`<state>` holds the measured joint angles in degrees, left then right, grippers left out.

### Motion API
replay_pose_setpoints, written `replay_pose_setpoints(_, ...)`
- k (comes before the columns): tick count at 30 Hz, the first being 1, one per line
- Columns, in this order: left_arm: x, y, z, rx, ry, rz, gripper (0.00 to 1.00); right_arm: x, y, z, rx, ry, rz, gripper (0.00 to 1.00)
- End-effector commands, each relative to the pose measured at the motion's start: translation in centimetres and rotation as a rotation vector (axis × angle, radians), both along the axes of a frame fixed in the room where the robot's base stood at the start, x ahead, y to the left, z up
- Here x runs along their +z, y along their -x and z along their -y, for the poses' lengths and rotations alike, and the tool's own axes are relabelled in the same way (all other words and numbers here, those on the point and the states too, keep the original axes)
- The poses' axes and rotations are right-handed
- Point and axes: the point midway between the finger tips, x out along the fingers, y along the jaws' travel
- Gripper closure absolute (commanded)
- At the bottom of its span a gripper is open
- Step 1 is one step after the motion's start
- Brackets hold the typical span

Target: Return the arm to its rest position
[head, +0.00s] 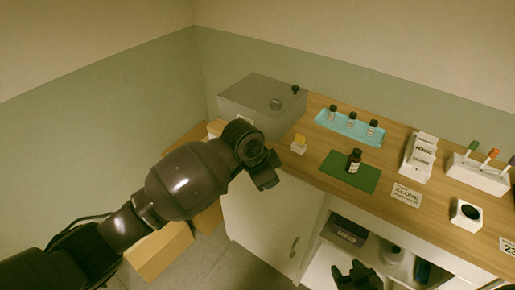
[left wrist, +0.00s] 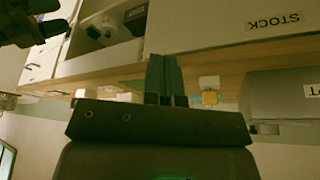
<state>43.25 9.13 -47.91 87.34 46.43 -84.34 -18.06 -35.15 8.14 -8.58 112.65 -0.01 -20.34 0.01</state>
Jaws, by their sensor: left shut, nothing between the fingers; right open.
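My left arm comes in from the left in the head view. Its gripper (head: 267,181) hangs in front of the cabinet, near the counter's front edge, apart from the bottles. In the left wrist view its fingers (left wrist: 165,80) are together with nothing between them. My right gripper (head: 357,275) is at the bottom of the head view, in front of the open shelf, and is open. It also shows at the top left of the left wrist view (left wrist: 48,22). A dark bottle (head: 354,162) stands upright on the green mat (head: 341,177). Several similar bottles stand on the blue tray (head: 325,122).
A grey box (head: 262,100) sits at the counter's left end, with a small yellow-topped item (head: 298,144) beside it. A label card (head: 407,195), white holder (head: 418,165), pen stand (head: 478,178) and white cube (head: 466,214) occupy the right. Cardboard boxes (head: 160,253) stand on the floor.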

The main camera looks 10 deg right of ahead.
Motion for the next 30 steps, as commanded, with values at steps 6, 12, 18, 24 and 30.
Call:
replay_pose_setpoints(6, 0.1, -0.1, 0.1, 0.015, 0.011, -0.001, 1.00, -0.1, 0.1, 0.0, -0.001, -0.001, -0.002, 0.48)
replay_pose_setpoints(12, 1.7, -1.9, 1.9, 0.087, 0.138, 0.107, 1.00, -0.3, 0.2, 0.0, -0.002, -0.001, -0.007, 0.48)
replay_pose_setpoints(18, 6.8, -5.0, 3.1, 0.182, 0.350, 0.290, 1.00, -0.4, 0.2, 0.0, -0.002, -0.001, -0.010, 0.48)
replay_pose_setpoints(24, 9.6, -7.0, 1.4, 0.312, 0.561, 0.421, 1.00, -0.4, 0.1, -0.1, -0.002, -0.001, -0.007, 0.48)
replay_pose_setpoints(30, 9.7, -8.1, -3.1, 0.475, 0.731, 0.523, 1.00, -0.2, -0.1, -0.1, -0.001, -0.002, 0.002, 0.48)
